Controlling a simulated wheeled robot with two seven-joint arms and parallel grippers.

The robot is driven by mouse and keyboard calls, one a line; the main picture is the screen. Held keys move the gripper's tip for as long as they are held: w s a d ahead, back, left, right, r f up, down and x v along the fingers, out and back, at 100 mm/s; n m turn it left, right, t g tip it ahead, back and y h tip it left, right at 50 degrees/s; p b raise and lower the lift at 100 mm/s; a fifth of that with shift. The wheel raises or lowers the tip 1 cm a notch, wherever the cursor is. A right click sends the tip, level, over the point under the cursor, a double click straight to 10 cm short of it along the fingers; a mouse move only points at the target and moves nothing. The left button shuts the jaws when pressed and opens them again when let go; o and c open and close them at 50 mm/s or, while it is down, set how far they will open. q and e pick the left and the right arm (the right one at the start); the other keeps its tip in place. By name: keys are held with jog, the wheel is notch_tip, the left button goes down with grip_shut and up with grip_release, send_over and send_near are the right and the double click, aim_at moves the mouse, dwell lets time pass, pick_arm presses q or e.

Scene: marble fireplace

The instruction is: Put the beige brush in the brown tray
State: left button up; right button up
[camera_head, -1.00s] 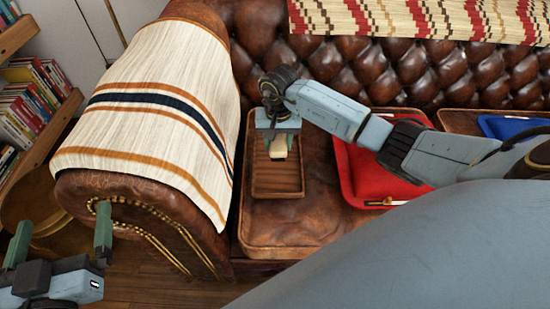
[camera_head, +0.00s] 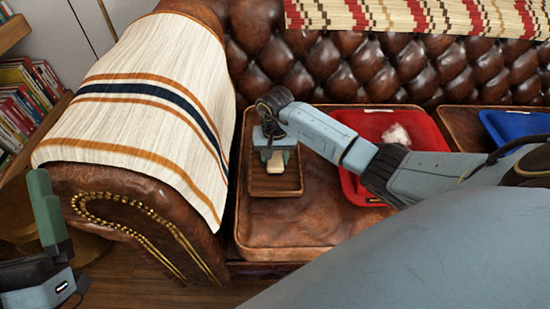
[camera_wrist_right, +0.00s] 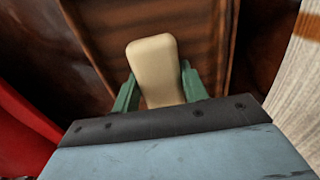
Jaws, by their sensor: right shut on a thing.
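The beige brush (camera_head: 267,172) is between the fingers of my right gripper (camera_head: 274,156). The right wrist view shows its pale, blocky end (camera_wrist_right: 154,62) gripped between two green fingers (camera_wrist_right: 156,88). In the head view the brush appears over the brown tray (camera_head: 288,187), a ribbed rectangular tray on the leather seat. I cannot tell whether the brush touches the tray floor. The ribbed tray floor shows behind the brush in the wrist view (camera_wrist_right: 200,40). My left gripper (camera_head: 43,205) is at the left edge, away from the objects; one finger shows, standing apart, with the other out of frame.
A red tray (camera_head: 428,130) with a whitish crumpled item (camera_head: 397,136) stands to the right, partly behind my right arm. A blue tray (camera_head: 520,124) is farther right. The sofa armrest with a striped throw (camera_head: 150,95) rises close left of the brown tray. Bare leather lies in front.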

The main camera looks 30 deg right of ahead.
aim_at(275, 156)
jog(key=shift+f, duration=0.1)
jog(key=o, duration=0.9)
pick_arm(q)
jog(key=shift+s+r+t, duration=0.15)
jog(key=shift+s+t, duration=0.05)
jog(key=shift+t, duration=0.1)
pick_arm(e)
jog(key=shift+r, duration=0.3)
notch_tip(275, 156, up, 6)
jog(key=p, duration=0.2)
jog(key=shift+p, duration=0.4)
pick_arm(q)
notch_tip(275, 156, down, 14)
jog(key=w+a+g+y+p, duration=0.1)
jog(key=w+g+y+p, duration=0.1)
jog(key=g, duration=0.9)
jog(key=shift+w+a+y, duration=0.2)
jog(key=shift+a+y, duration=0.1)
jog(key=shift+y, duration=0.6)
pick_arm(e)
jog(key=shift+r, duration=2.85)
